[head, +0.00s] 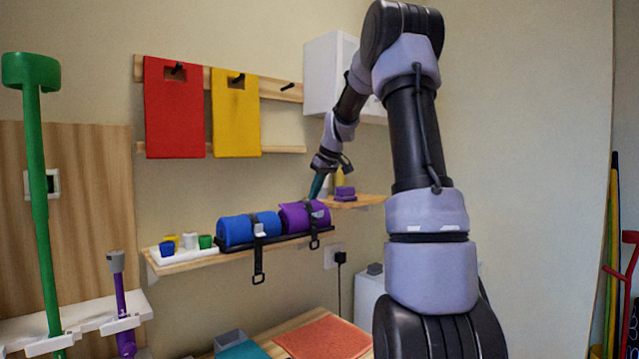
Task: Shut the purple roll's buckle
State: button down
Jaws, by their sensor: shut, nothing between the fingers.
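The purple roll (292,217) lies on the wall shelf, at the right end of a dark tray. A dark strap (309,212) goes over it, and its loose end (314,243) hangs below the shelf edge with a loop at the bottom. The buckle is too small to make out, so I cannot tell whether it is open or shut. My gripper (316,188), with teal fingers, is shut and empty. It points down just above the right part of the purple roll; I cannot tell whether it touches it.
A blue roll (232,231) with a strap and pale buckle (259,230) lies just left. Small coloured cups (206,241) stand at the shelf's left end. A small shelf (355,202) with purple blocks (345,192) is close right of my gripper. Red (174,110) and yellow (235,120) pieces hang above.

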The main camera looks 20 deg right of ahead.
aim_at(315, 213)
jog(key=x, duration=0.3)
jog(key=shift+f, duration=0.25)
jog(key=s, duration=0.2)
jog(key=shift+s+d, duration=0.4)
jog(key=shift+s+f, duration=0.15)
jog(key=shift+s+d, duration=0.15)
jog(key=shift+s, duration=0.15)
jog(key=shift+f, duration=0.1)
jog(key=shift+t, duration=0.3)
